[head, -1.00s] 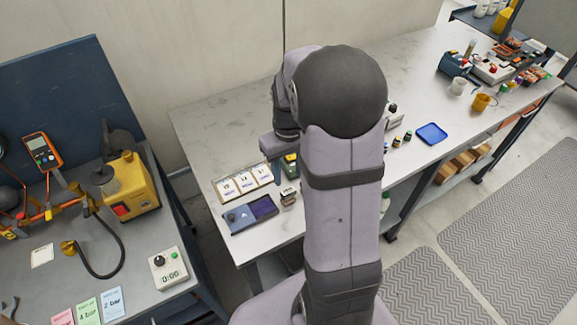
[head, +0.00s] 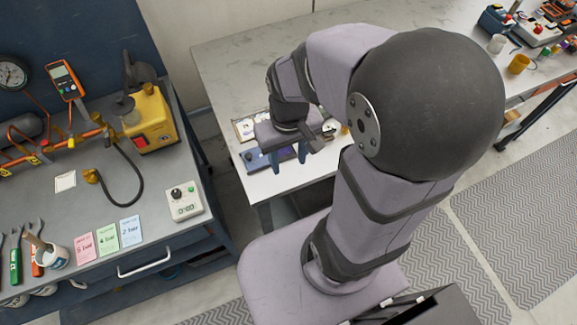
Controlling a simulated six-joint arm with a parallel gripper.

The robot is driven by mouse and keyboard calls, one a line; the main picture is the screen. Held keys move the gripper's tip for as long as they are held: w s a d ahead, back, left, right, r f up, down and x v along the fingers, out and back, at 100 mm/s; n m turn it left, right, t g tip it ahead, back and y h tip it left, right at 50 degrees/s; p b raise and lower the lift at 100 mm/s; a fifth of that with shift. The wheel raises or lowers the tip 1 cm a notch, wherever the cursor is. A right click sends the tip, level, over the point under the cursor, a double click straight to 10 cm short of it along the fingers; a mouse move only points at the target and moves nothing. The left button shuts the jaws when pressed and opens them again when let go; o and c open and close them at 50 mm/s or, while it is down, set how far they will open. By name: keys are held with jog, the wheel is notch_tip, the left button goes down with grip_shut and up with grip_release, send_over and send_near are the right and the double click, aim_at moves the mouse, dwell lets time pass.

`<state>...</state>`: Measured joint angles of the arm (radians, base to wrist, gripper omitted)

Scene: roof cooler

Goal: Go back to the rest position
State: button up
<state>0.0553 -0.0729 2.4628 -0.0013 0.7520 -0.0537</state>
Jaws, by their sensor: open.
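My gripper (head: 288,165) is in the head view, left of the middle, over the near left corner of the white table (head: 235,66). Its two dark blue fingers point down and stand apart, with nothing seen between them. A dark blue and purple pad (head: 254,161) lies on the table just behind and below the fingers, partly hidden by them. White cards in a tray (head: 245,128) lie behind the pad, mostly covered by my gripper. Whether the fingers touch anything is hard to tell.
A dark workbench on the left carries a yellow pump (head: 148,120), an orange meter (head: 66,80), a timer box (head: 183,200) and coloured cards (head: 107,236). A gap separates it from the white table. Cups (head: 519,64) and tools stand at the far right.

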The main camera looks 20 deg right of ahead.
jog(key=shift+s+a+f, duration=0.2)
jog(key=shift+s+a, duration=0.15)
jog(key=shift+s, duration=0.3)
jog(key=shift+s+a+f, duration=0.2)
jog(key=shift+s+a, duration=0.1)
jog(key=shift+s, duration=0.3)
